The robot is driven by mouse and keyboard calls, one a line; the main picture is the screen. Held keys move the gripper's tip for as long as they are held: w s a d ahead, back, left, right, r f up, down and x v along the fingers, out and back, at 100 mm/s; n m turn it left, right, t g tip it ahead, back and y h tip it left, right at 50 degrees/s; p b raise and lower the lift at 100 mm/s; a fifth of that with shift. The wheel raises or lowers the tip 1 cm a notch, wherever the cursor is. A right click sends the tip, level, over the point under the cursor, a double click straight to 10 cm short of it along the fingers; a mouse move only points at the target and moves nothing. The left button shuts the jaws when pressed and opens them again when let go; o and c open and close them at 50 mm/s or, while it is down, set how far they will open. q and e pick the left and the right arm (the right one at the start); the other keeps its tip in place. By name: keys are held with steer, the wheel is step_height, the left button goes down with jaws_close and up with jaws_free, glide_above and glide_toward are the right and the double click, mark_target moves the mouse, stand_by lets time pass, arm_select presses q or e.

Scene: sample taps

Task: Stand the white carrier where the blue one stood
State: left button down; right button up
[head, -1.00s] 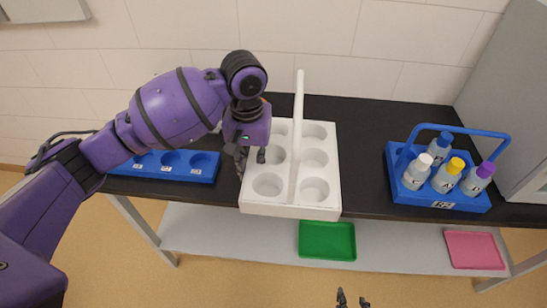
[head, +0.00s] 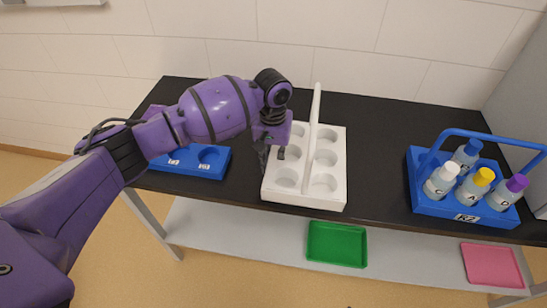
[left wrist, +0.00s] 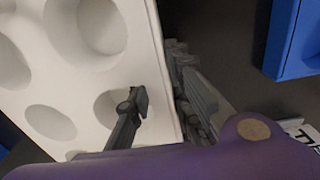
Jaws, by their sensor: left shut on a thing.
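The white carrier (head: 304,199), with several round empty wells and a tall middle handle, is upright over the middle of the black bench, close to its front edge. I cannot tell whether its base touches the bench. My left gripper (head: 271,155) is shut on its left wall. In the left wrist view one finger reaches into a well of the white carrier (left wrist: 82,88) and the other lies outside the wall. The blue carrier (head: 463,217) stands at the right of the bench, holding several bottles with white, blue, yellow and purple caps. My right gripper is not in view.
A low blue rack (head: 220,168) with round wells lies left of the white carrier, partly behind my arm. A green tray (head: 337,245) and a pink tray (head: 492,265) lie on the lower shelf. Bare bench (head: 380,160) lies between the two carriers.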

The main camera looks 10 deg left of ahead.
arm_select(q)
steer(key=shift+r, duration=0.1)
steer(key=c, duration=1.8)
jaws_free()
steer(key=shift+o, duration=0.9)
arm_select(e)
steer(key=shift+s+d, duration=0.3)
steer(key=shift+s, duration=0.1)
